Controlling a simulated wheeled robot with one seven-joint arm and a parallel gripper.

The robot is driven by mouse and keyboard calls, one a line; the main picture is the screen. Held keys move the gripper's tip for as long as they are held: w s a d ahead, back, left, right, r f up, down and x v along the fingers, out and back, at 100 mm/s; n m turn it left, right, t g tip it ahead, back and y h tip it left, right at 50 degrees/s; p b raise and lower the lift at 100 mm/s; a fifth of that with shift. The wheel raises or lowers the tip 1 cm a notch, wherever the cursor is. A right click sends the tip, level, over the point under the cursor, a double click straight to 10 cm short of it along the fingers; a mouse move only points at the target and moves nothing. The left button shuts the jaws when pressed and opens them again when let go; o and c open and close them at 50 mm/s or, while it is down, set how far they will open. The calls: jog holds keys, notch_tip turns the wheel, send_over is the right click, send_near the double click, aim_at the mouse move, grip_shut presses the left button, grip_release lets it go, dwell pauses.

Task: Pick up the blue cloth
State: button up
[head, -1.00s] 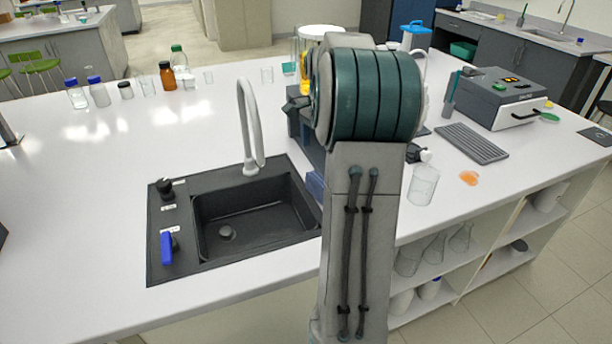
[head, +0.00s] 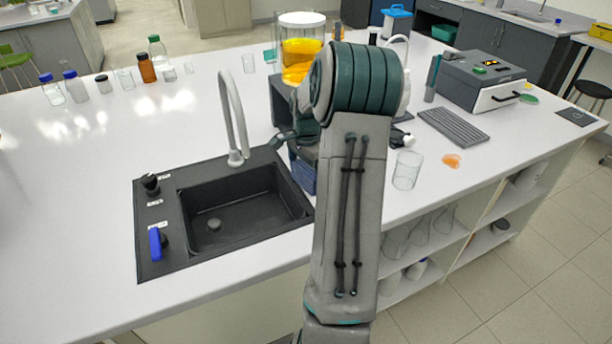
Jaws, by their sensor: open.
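A dark blue item (head: 303,176), which looks like the blue cloth, lies at the right edge of the sink. My arm hides part of it. My gripper (head: 291,138) shows only in part, left of my arm's large teal joint. It is open, above and slightly behind the blue item, and appears apart from it. My arm hides the rest of the gripper, and I see nothing held in it.
The black sink (head: 165,255) has a tall grey faucet (head: 235,120) and a blue lever (head: 157,243). A vessel of orange-yellow liquid (head: 301,55) stands behind my gripper. A glass beaker (head: 407,170) and an orange spill (head: 451,161) are at right.

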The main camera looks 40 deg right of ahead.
notch_tip(320, 180, down, 2)
jog(key=shift+c, duration=0.3)
jog(key=c, duration=0.6)
jog(key=shift+r, duration=0.15)
jog(key=shift+r, duration=0.3)
notch_tip(320, 180, up, 3)
jog(key=shift+f+b, duration=0.1)
jog(key=shift+b, duration=0.3)
jog(key=s+d+r, duration=0.2)
jog(key=s, duration=0.1)
jog(key=s+d+r+b, duration=0.1)
jog(key=s+d+r, duration=0.4)
jog(key=s, duration=0.1)
jog(key=shift+s+d+r+b, duration=0.1)
jog(key=shift+d+r+b, duration=0.05)
jog(key=shift+r+b, duration=0.15)
